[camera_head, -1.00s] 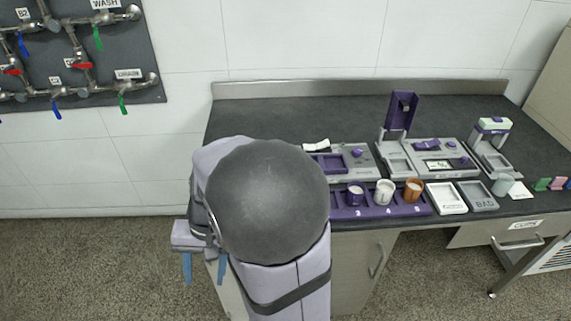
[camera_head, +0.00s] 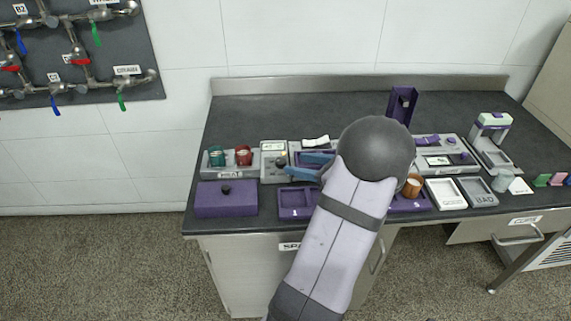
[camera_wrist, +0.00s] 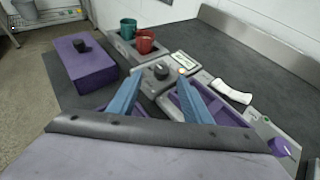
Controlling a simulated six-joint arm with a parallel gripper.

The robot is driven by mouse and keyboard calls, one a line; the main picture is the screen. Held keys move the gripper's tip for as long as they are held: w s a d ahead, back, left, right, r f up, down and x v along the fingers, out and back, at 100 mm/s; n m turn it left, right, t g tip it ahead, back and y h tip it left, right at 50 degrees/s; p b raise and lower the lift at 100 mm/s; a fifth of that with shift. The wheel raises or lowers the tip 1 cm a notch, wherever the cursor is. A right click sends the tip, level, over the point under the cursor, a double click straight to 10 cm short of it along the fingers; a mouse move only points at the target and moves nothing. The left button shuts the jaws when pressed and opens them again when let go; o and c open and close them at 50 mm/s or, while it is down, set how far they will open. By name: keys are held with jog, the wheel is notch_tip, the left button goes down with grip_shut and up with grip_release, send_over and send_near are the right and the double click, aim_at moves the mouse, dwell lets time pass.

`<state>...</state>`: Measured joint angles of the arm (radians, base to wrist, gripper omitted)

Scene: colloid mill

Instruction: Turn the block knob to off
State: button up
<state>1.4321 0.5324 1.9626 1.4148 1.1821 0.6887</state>
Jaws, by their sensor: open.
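A black round knob (camera_wrist: 161,72) sits on a small grey panel with a white label strip and a small yellow-orange light. I take it for the block knob; the label is too small to read. In the head view the panel (camera_head: 270,173) stands right of two cups, and the knob is close to the fingertips. My gripper (camera_wrist: 161,80) is open, with its two blue fingers pointing at the panel and the knob showing between their tips in the wrist view. Contact cannot be told. In the head view my gripper (camera_head: 294,165) is partly hidden by my arm.
A green cup (camera_head: 216,157) and a red cup (camera_head: 243,155) stand in a grey holder left of the panel. A purple box (camera_head: 226,200) with a black knob is in front of them. A white-handled item (camera_wrist: 232,92) lies to the right.

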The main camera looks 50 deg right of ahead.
aim_at(281, 161)
jog(key=shift+s+d+f, duration=0.1)
jog(key=shift+s+d, duration=0.1)
jog(key=shift+d, duration=0.05)
jog(key=shift+p+x, duration=0.4)
jog(key=shift+x, duration=3.3)
jog(key=c, duration=1.1)
jog(key=shift+o, duration=0.2)
